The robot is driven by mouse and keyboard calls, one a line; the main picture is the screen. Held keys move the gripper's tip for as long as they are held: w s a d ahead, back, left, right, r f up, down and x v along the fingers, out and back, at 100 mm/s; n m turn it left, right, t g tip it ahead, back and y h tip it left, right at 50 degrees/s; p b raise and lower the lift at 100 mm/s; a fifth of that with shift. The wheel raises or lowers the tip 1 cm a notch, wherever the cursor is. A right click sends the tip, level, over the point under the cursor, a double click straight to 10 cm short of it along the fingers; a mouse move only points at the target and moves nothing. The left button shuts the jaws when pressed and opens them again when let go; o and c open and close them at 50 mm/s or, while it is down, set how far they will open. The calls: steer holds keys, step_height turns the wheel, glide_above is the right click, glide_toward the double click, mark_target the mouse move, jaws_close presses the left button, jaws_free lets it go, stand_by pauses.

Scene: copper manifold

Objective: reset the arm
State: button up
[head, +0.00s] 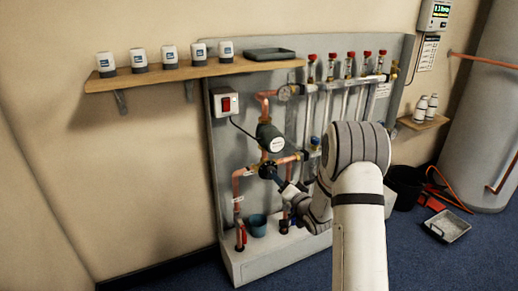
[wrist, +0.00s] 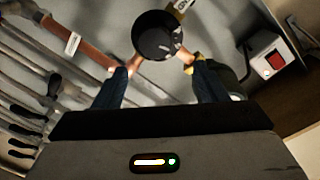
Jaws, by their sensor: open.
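My arm reaches from the right of the head view towards the panel with the copper pipework. Nothing is seen held.
A wooden shelf (head: 180,74) with several white jars and a dark tray (head: 269,55) is above. A red switch box (head: 225,103) is on the panel (head: 215,150). Several red-capped valves stand right. A teal cup (head: 257,225) is on the ledge. A grey tank (head: 485,110) stands far right.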

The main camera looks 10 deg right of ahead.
steer(key=s+r+n+g+h+p, duration=0.15)
steer(key=s+r+p, duration=0.25)
steer(key=r, duration=0.4)
steer(key=s+r+g+h+p, duration=0.25)
steer(key=s+r+p, duration=0.2)
steer(key=r, duration=0.25)
steer(key=s+r+n+g+h+p, duration=0.1)
steer(key=s+r+g+p, duration=0.15)
steer(key=r+p, duration=0.4)
steer(key=s+a+r+n+g+p, duration=0.1)
steer(key=s+r+g+p, duration=0.3)
steer(key=s+r, duration=0.4)
steer(key=s+a+r+n+g+p, duration=0.2)
steer(key=s+r+p, duration=0.4)
steer(key=s, duration=1.5)
step_height(320, 180, up, 2)
steer(key=shift+s+a+r+g+p, duration=0.15)
steer(key=shift+s+a+g+p, duration=0.2)
steer(key=shift+a+g, duration=0.35)
